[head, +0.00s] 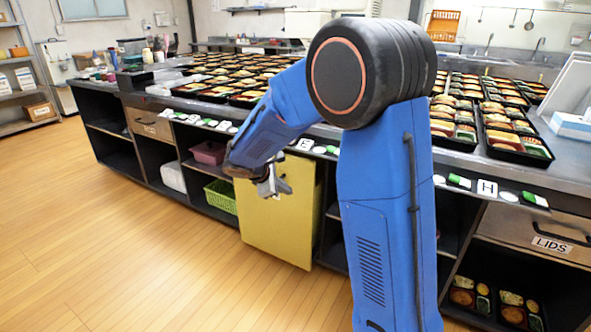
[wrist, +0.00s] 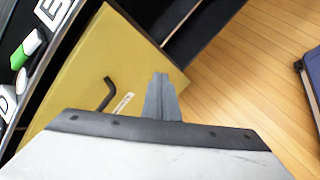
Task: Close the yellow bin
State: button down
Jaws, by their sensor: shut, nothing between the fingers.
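The yellow bin (head: 280,228) is in the counter front, left of my arm in the head view. Its flat yellow face fills the upper left of the wrist view (wrist: 95,60), with a black bar handle (wrist: 106,95) and a small white label (wrist: 123,104). I cannot tell for sure how far its face stands out from the counter. My gripper (head: 272,188) is in front of the upper part of the bin and hides some of it. Its fingers (wrist: 160,82) are together and empty, over the yellow face to the right of the handle; contact is unclear.
Open shelves with a pink tub (head: 208,153) and a green basket (head: 221,196) lie left of the bin. A drawer marked LIDS (head: 553,244) is at the right. Many filled bento trays (head: 515,140) cover the counter. The wooden floor (head: 130,250) in front is clear.

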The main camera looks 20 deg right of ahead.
aim_at(302, 166)
jog(key=s+a+r+n+t+h, duration=0.1)
jog(key=a+r+n+t+h, duration=0.15)
jog(key=n+t+h, duration=0.7)
jog(key=w+d+y, duration=0.1)
jog(key=w+d, duration=0.1)
jog(key=d, duration=0.1)
jog(key=w+d+n+g+y, duration=0.1)
jog(key=w+d, duration=0.2)
jog(key=d, duration=0.1)
jog(key=w+d+n+g+y, duration=0.1)
jog(key=w+d, duration=0.2)
jog(key=shift+d+f+n, duration=0.15)
jog(key=shift+n, duration=0.1)
jog(key=shift+s, duration=0.1)
jog(key=x, duration=1)
